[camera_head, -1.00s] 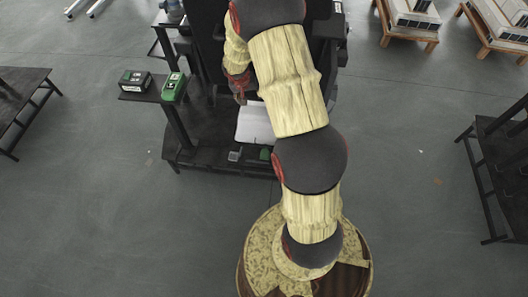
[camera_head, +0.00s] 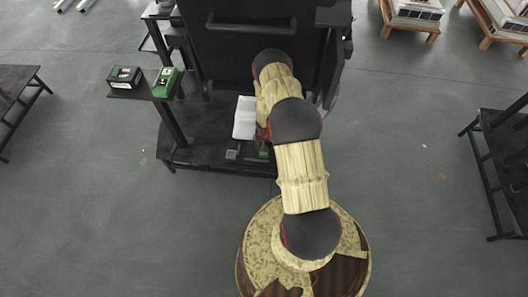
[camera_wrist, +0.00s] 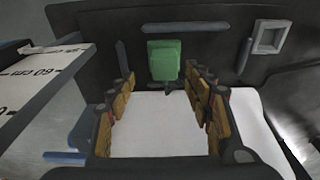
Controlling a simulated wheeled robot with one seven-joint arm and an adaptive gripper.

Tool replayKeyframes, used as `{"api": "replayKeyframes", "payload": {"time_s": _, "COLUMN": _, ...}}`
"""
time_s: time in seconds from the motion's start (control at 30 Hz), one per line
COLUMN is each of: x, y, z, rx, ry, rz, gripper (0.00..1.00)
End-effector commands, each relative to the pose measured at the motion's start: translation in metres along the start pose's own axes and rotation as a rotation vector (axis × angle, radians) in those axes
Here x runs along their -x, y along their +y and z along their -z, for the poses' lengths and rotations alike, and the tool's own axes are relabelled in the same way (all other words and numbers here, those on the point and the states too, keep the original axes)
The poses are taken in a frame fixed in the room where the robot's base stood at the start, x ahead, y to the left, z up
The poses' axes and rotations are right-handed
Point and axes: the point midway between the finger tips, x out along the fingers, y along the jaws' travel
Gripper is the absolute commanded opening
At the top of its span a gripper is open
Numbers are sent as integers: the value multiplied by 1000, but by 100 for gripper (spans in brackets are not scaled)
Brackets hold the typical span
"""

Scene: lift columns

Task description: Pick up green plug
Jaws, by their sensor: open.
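The green plug (camera_wrist: 164,60) is a small green block in the wrist view, upper middle, with a dark tip at its lower edge. My gripper (camera_wrist: 162,82) is open, with its orange and black fingers left and right in the picture. The plug lies ahead of the fingertips, roughly centred between them, and no finger appears to touch it. In the head view a small green patch (camera_head: 263,154) shows beside my arm on the dark lower shelf, probably the same plug. My gripper is hidden behind my arm there.
A white sheet-like surface (camera_wrist: 158,130) lies between and beyond my fingers. A grey square frame piece (camera_wrist: 269,38) is right of the plug. A ruler-marked panel (camera_wrist: 35,85) is at left. The dark lift-column station (camera_head: 255,45) rises behind; a green box (camera_head: 166,82) sits on its side shelf.

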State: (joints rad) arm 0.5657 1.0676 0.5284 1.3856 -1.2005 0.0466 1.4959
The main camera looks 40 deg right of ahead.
Motion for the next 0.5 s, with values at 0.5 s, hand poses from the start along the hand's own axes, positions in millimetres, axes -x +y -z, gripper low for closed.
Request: {"api": "replayKeyframes", "payload": {"time_s": 0.5, "x": -56, "y": -8, "z": -3, "rx": 0, "ry": 1, "rz": 0, "gripper": 52}}
